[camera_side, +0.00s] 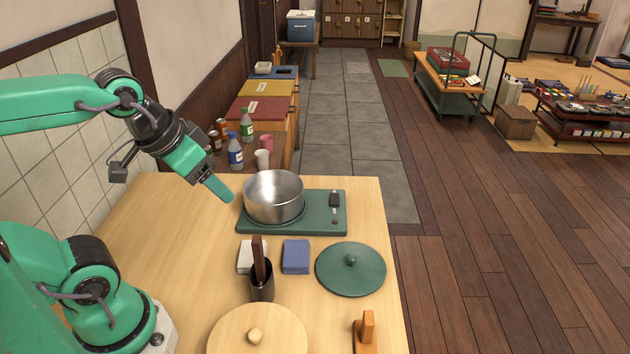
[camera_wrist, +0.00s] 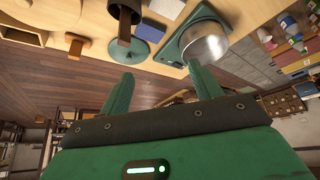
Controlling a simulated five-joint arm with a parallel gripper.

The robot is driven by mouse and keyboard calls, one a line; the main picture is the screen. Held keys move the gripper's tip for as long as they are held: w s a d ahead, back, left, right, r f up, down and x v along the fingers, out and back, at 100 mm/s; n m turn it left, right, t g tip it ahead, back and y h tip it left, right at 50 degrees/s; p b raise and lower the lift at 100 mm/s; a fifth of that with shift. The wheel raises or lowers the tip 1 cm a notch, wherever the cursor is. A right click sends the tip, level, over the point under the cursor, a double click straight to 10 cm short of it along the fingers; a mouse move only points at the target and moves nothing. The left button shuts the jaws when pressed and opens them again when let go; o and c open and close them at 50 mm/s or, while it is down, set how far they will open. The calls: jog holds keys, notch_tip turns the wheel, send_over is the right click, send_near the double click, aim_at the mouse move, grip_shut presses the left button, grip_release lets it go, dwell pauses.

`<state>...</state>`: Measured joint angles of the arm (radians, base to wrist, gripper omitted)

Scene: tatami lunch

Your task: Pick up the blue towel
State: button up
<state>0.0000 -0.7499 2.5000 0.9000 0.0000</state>
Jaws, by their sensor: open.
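The blue towel (camera_side: 296,256) is a small folded square lying flat on the wooden table (camera_side: 170,270), in front of the green cooking plate. A folded white towel (camera_side: 245,256) lies to its left, partly behind a dark utensil holder. My gripper (camera_side: 218,188) is in the air to the left of the metal pot, away from the towel. In the wrist view my gripper (camera_wrist: 160,92) shows two green fingers spread apart with nothing between them.
A metal pot (camera_side: 273,195) stands on the green cooking plate (camera_side: 325,222). A dark holder (camera_side: 262,288) with a tall brown handle stands left of the towel. A green lid (camera_side: 350,269) lies to its right, and a wooden lid (camera_side: 285,330) is nearer the front. The table's left side is clear.

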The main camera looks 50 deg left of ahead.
jog(key=m+g, duration=0.5)
jog(key=m, duration=2.1)
send_over(297, 251)
notch_tip(297, 251, down, 16)
jog(key=shift+r, duration=0.25)
jog(key=shift+w+d+f+m+g, duration=0.15)
jog(key=shift+f+m+g, duration=0.15)
jog(key=shift+f, duration=0.15)
jog(key=shift+a+f, duration=0.2)
jog(key=shift+f, duration=3.65)
jog(key=shift+c, duration=0.2)
jog(key=c, duration=0.7)
